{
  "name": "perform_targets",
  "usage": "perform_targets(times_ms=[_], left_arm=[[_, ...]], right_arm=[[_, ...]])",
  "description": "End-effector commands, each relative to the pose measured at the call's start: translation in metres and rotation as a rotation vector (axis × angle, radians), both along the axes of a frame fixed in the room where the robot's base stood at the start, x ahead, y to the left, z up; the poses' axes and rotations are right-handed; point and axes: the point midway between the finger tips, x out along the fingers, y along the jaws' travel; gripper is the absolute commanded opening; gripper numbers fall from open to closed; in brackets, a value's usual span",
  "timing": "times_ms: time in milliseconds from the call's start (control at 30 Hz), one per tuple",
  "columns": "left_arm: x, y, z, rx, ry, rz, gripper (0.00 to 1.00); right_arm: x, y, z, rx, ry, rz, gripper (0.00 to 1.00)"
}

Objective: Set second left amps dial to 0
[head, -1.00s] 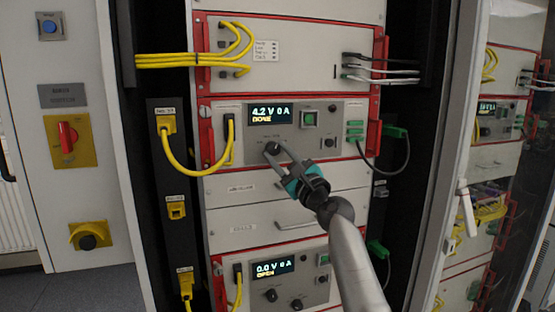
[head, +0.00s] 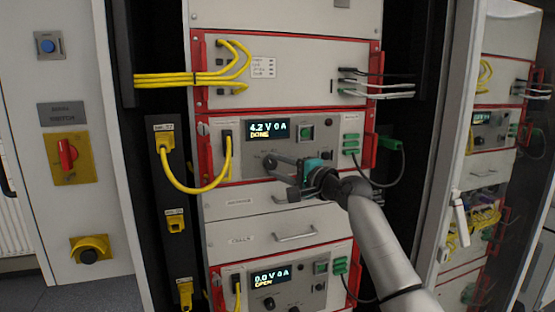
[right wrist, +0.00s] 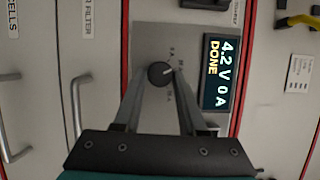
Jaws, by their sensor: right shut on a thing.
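The upper unit (head: 222,172) shows "4.2 V 0 A" and "DONE" on its screen (head: 267,129). Its black left dial (head: 269,161) sits below that screen. In the right wrist view this dial (right wrist: 160,73) has amp markings around it, and its white pointer line points roughly toward the screen (right wrist: 217,72). My right gripper (head: 272,167) reaches in from the right and is shut on the dial. In the right wrist view, its fingertips (right wrist: 161,72) lie on either side of the dial. The dial to the right is hidden behind my gripper. My left gripper is not in view.
A lower unit (head: 235,290) shows "0.0 V 0 A" and "OPEN", with dials below its screen. Drawer handles (head: 295,235) stick out between the units. A yellow cable (head: 195,189) loops at left, and green plugs (head: 390,143) are at right.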

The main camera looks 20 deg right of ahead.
Motion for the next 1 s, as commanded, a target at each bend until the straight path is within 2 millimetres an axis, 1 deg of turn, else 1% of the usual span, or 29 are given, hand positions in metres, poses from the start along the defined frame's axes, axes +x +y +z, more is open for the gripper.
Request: perform_targets(times_ms=[33, 100, 500, 700, 1000], left_arm=[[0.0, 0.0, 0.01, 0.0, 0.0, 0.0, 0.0], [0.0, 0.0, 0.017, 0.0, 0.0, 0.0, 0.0], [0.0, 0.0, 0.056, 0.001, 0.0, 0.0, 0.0], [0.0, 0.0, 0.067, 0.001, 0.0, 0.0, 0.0], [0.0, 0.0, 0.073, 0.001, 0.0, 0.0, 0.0]], right_arm=[[0.0, 0.0, 0.004, -0.047, 0.002, 0.0, 0.0], [0.0, -0.001, 0.005, -0.113, -0.001, -0.001, 0.0], [0.0, 0.0, 0.007, -0.43, -0.012, 0.0, 0.0], [0.0, 0.001, 0.007, -0.521, -0.015, -0.001, 0.0], [0.0, 0.001, 0.006, -0.58, -0.019, -0.001, 0.0]])
